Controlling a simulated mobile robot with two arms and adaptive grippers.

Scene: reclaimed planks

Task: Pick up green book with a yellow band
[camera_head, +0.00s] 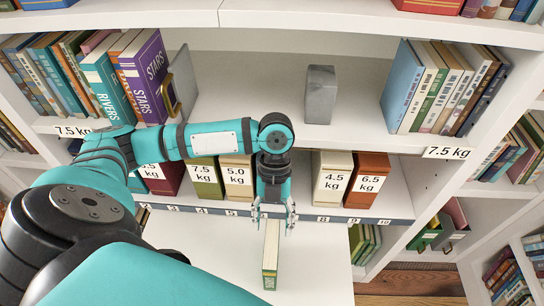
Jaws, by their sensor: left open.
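A narrow book (269,268) with green covers, pale page edges and a yellowish band on its spine stands on a white surface at the bottom middle. My left gripper (273,222) points down at the far end of this book. Its jaws are open, with one finger to the left and one to the right of the book's far end. I cannot tell how far above the book the fingertips are. The gripper holds nothing. My right gripper is not in view.
Boxes with weight labels, such as the orange-brown one (367,182), stand in a row behind a numbered strip (350,219). A grey block (320,95) stands on the shelf above. Book rows flank it. The white surface (325,265) around the book is clear.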

